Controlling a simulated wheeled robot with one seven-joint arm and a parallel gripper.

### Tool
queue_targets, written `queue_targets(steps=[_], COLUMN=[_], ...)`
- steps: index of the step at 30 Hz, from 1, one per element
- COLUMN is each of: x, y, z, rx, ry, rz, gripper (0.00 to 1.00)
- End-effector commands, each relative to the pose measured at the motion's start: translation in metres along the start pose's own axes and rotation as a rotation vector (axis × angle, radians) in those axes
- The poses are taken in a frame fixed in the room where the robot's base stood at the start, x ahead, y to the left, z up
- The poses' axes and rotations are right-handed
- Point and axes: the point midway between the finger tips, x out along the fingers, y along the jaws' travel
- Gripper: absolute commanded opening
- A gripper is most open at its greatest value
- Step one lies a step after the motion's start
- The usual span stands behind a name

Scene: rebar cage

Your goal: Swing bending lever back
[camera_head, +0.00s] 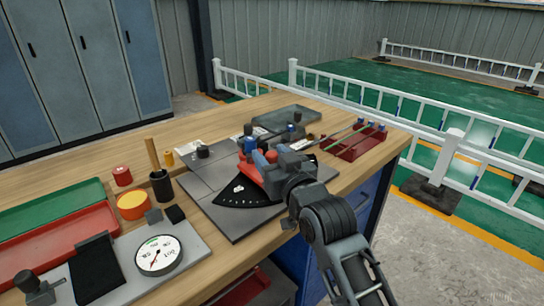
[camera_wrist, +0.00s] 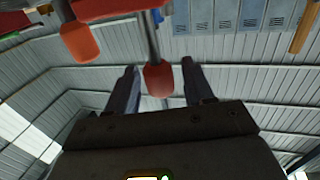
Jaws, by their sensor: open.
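The bending jig stands on a grey plate (camera_head: 208,180) on the bench, with a black fan-shaped angle scale (camera_head: 243,193) and a red lever body (camera_head: 247,173). My gripper (camera_head: 260,160) is at the jig, hiding part of it. In the wrist view, my open gripper (camera_wrist: 160,80) points up past a metal rod with a red grip (camera_wrist: 159,79). The red grip sits between the two fingers, with gaps visible on both sides. A second red-orange grip (camera_wrist: 80,42) hangs to the left, outside the fingers. Which grip belongs to the bending lever is unclear.
A red tray (camera_head: 355,145) with rods lies right of the jig. A dial gauge (camera_head: 158,255), a black cup (camera_head: 161,186) and an orange-topped red tin (camera_head: 132,205) stand to the left. Green (camera_head: 50,205) and red (camera_head: 60,240) trays lie at far left.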

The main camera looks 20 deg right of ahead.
Motion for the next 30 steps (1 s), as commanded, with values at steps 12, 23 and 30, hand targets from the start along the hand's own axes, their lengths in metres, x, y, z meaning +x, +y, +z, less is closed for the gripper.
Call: queue_targets(steps=[12,23,30], x=[-0.0004,-0.0005,-0.0005], y=[0.0001,0.0001,-0.0001], z=[0.0004,0.0005,0.0006], rx=[0.000,0.000,0.000], ry=[-0.001,-0.001,-0.002], rz=[0.000,0.000,0.002], gripper=[0.27,0.00,0.00])
